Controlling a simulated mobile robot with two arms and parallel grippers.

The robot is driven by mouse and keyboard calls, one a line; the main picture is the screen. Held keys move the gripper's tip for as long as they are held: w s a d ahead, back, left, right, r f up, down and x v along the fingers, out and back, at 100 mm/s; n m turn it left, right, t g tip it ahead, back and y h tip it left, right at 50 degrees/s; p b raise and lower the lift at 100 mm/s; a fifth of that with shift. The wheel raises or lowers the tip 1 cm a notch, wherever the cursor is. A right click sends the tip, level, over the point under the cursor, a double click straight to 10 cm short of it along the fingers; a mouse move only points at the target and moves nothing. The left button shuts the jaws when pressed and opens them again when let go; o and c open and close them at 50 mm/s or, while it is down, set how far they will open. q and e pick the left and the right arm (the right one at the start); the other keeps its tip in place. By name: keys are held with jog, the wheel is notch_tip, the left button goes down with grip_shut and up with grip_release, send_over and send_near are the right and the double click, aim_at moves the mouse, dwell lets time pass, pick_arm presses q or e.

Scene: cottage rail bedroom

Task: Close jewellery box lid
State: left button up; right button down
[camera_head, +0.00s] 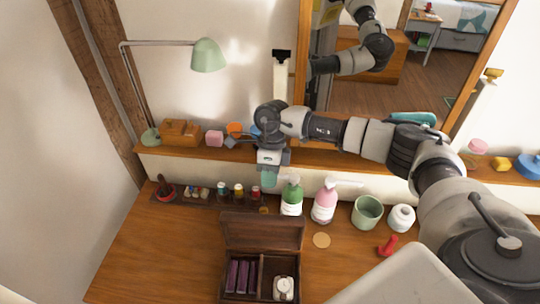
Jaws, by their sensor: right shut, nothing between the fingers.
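The dark wooden jewellery box (263,274) stands open on the desk at the bottom centre. Its lid (262,232) is up, tilted back towards the wall. Purple rolls (240,276) lie in the left compartment and a white watch-like item (284,288) in the right one. My right arm reaches in from the right, and my right gripper (268,176) points down behind the lid, near the shelf edge. It is shut and empty, apart from the lid as far as I can see. My left gripper is out of view.
Green (291,199) and pink (324,205) pump bottles stand right of the gripper, with a green cup (367,212) beyond. Small bottles (221,190) stand to its left. A red object (388,246) lies on the right. The desk left of the box is clear.

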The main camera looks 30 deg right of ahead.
aim_at(263, 228)
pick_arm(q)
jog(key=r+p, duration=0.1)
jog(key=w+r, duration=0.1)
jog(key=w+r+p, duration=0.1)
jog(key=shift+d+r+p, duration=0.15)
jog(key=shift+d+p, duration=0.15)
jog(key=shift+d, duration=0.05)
pick_arm(e)
jog(key=s+a, duration=0.1)
jog(key=s+a+f, duration=0.2)
jog(key=shift+s, duration=0.3)
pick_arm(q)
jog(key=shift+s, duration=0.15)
pick_arm(e)
jog(key=shift+d, duration=0.1)
